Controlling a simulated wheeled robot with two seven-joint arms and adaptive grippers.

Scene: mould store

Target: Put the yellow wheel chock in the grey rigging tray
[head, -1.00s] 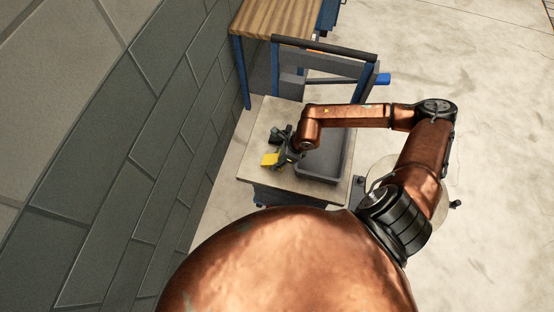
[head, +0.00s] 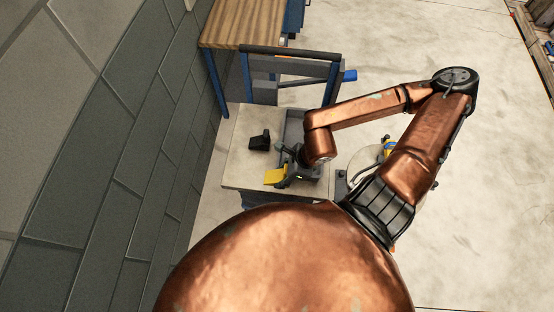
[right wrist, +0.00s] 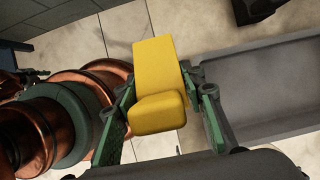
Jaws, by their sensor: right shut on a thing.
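The yellow wheel chock (head: 275,176) is held between the fingers of my right gripper (head: 286,170), and in the right wrist view the chock (right wrist: 158,75) sits between both green-sided fingers (right wrist: 165,105). The grey rigging tray (head: 293,128) is on the pale top of a low cart, partly hidden behind my right arm and gripper. In the head view the chock is at the tray's left near side. In the right wrist view the tray (right wrist: 255,75) lies right beside the chock. I cannot tell the chock's height above the cart. My left gripper is out of view.
A small black object (head: 260,141) stands on the cart top (head: 238,158), left of the tray. The cart's handle (head: 290,53) rises at its far end. A wooden-topped bench (head: 245,22) is beyond it, and a grey block wall (head: 110,150) runs along the left.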

